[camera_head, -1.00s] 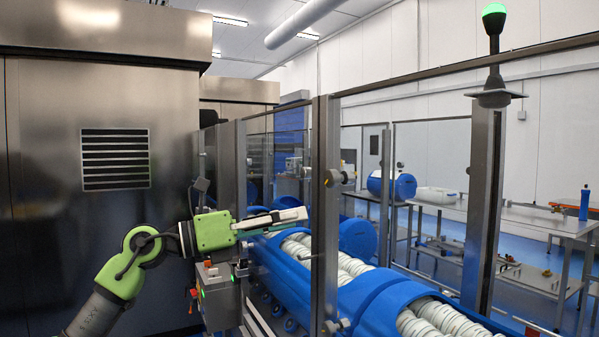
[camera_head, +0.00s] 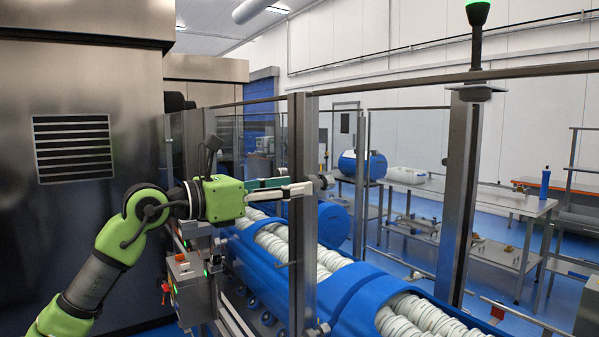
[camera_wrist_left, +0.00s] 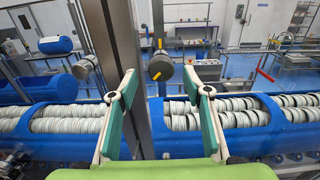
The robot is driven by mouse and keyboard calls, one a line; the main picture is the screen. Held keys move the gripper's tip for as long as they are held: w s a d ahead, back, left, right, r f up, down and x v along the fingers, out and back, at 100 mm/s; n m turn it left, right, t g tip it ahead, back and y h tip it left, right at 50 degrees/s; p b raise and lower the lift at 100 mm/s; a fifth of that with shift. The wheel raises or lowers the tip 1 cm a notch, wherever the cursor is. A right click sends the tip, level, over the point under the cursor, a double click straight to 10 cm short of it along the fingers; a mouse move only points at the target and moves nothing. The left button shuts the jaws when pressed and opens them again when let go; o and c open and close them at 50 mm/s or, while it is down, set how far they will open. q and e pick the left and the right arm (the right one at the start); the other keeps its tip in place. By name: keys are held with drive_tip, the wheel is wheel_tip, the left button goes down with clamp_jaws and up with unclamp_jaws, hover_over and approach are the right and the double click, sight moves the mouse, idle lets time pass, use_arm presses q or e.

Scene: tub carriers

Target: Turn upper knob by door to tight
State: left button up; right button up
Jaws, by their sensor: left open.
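The upper knob (camera_head: 322,183) is a round grey knob on the upright metal door post, just beyond my left fingertips in the head view. In the left wrist view its face (camera_wrist_left: 160,67) carries a slanted yellow mark and lies ahead of the gap between the fingers. My left gripper (camera_head: 297,187) is open and empty, its green-padded fingers (camera_wrist_left: 158,85) spread wide. The knob appears just past the tips, not held. A lower knob (camera_head: 324,328) shows at the bottom of the post. My right gripper is out of view.
Clear panels and metal posts (camera_head: 302,210) form a guard beside blue carriers (camera_head: 345,285) filled with white rings. A control box (camera_head: 190,285) stands below my left arm. A similar round grey shape (camera_wrist_left: 84,66) shows left of the post; it may be a reflection.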

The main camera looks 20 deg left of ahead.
sight(314, 184)
use_arm(q)
drive_tip(key=x, duration=0.2)
drive_tip(key=shift+w+d+p, duration=0.25)
drive_tip(key=shift+d+p, duration=0.05)
drive_tip(key=shift+p, duration=0.1)
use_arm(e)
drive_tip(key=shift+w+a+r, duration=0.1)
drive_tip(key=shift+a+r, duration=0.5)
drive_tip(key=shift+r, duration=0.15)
use_arm(q)
drive_tip(key=shift+c, duration=0.7)
drive_tip(key=c, duration=1)
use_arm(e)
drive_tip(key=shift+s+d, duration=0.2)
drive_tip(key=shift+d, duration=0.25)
use_arm(q)
drive_tip(key=shift+o, duration=0.2)
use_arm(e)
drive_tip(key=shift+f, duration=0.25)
